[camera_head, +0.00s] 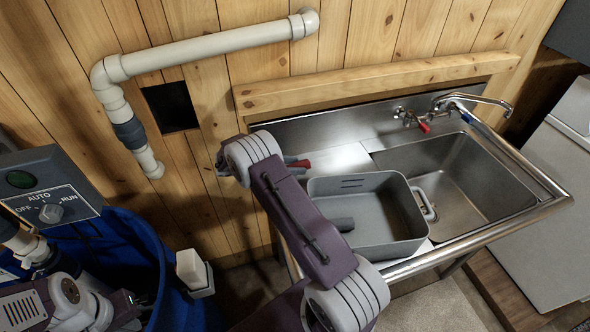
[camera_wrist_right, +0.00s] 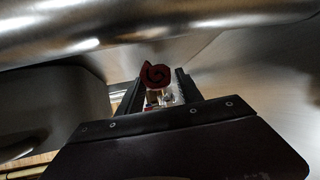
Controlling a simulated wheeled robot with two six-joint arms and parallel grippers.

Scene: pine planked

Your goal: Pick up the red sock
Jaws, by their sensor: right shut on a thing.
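The red sock (camera_head: 299,163) is a small dark red roll above the left drainboard of the steel sink in the head view. In the head view the right gripper (camera_head: 288,161) is partly hidden behind my right forearm. My left arm's end (camera_head: 138,302) is low at the left, by the blue bin, and its fingers cannot be made out.
A tap (camera_head: 470,101) rises behind. The blue bin (camera_head: 115,240) and a control box (camera_head: 48,195) are at left. A pipe (camera_head: 200,47) runs along the plank wall.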

